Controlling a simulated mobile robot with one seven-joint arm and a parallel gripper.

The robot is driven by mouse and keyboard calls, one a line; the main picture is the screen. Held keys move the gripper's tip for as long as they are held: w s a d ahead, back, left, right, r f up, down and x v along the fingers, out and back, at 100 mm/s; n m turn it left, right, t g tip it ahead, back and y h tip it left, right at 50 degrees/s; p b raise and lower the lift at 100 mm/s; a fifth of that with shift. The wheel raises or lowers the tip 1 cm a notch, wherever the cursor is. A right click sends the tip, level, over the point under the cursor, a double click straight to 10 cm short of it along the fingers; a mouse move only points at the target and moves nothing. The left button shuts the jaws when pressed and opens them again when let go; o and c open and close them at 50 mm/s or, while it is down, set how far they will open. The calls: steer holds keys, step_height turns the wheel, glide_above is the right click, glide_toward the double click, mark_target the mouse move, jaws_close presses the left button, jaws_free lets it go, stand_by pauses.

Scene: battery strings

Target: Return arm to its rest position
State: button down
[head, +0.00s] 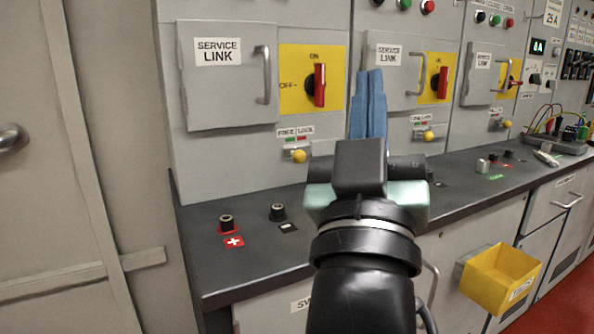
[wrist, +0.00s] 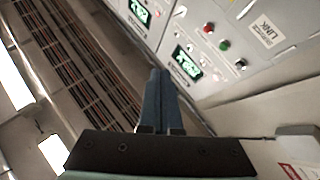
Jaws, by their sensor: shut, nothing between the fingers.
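My gripper (head: 368,82) is raised in front of the cabinets in the head view, with its blue fingers pointing up and away. The fingers are together, with nothing held between them. My gripper also shows in the wrist view (wrist: 159,80), its two blue fingers side by side and shut. In the head view its fingers overlap the left edge of the middle service link door (head: 392,75). I cannot tell how far the fingers are from that cabinet face.
The left service link door (head: 225,95) and its red rotary switch (head: 319,85) are left of my gripper. A dark counter (head: 245,270) carries terminals (head: 226,223). A yellow bin (head: 500,280) hangs below at right. The wrist view shows lit green displays (wrist: 187,65) and a cable rack (wrist: 75,50).

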steer(key=s+a+r+t+y+p, duration=0.2)
steer(key=s+a+r+y, duration=0.3)
steer(key=s+a+r, duration=0.3)
step_height(320, 180, up, 31)
steer(key=d+p, duration=0.1)
steer(key=p, duration=3)
steer(key=shift+s+d+r+p, duration=0.15)
steer(key=shift+s+p, duration=0.2)
steer(key=shift+s, duration=0.1)
steer(key=shift+d, duration=0.1)
